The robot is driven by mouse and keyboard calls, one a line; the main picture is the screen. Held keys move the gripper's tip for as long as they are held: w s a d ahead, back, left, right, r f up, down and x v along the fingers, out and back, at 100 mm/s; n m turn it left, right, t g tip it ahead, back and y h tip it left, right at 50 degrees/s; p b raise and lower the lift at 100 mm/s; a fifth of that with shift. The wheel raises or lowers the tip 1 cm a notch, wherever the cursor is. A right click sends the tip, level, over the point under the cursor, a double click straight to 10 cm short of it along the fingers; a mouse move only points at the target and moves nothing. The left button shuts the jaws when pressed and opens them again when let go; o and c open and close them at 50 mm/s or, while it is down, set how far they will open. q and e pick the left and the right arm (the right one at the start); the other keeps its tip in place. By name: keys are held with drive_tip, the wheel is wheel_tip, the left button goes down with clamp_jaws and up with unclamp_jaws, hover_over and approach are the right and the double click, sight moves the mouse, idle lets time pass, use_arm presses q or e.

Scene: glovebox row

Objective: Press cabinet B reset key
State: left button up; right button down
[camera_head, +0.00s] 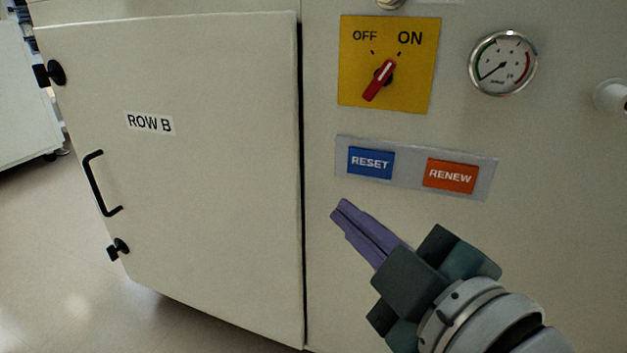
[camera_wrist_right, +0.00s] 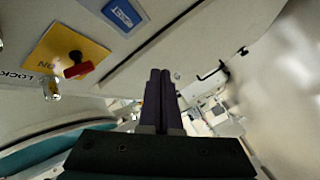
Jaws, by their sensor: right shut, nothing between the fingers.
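The blue RESET key (camera_head: 370,163) sits on a grey strip (camera_head: 410,160) on the cabinet front, left of the orange RENEW key (camera_head: 451,175). The cabinet door to its left carries the label ROW B (camera_head: 150,123). My right gripper (camera_head: 339,211) is shut and empty, its purple fingertips below and a little left of the RESET key in the head view. In the right wrist view the shut fingers (camera_wrist_right: 158,75) point away from the camera and the blue key (camera_wrist_right: 124,14) shows above and left of them. I cannot tell the gap between the fingertips and the panel. My left gripper is not in view.
Above the strip are a yellow plate (camera_head: 352,92) with a red OFF/ON knob (camera_head: 379,80) and a round gauge (camera_head: 503,63). A round fitting (camera_head: 611,96) sticks out at the right. The door has a black handle (camera_head: 96,184). Open floor (camera_head: 50,260) lies at the left.

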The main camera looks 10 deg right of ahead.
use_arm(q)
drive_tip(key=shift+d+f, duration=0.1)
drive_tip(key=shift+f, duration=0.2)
use_arm(e)
drive_tip(key=shift+w+f, duration=0.1)
drive_tip(key=shift+f, duration=0.05)
drive_tip(key=b, duration=0.3)
approach(348, 164)
drive_tip(key=w+a, duration=0.2)
drive_tip(key=w, duration=0.1)
drive_tip(key=shift+w+d+f, duration=0.25)
drive_tip(key=shift+w+d, duration=0.2)
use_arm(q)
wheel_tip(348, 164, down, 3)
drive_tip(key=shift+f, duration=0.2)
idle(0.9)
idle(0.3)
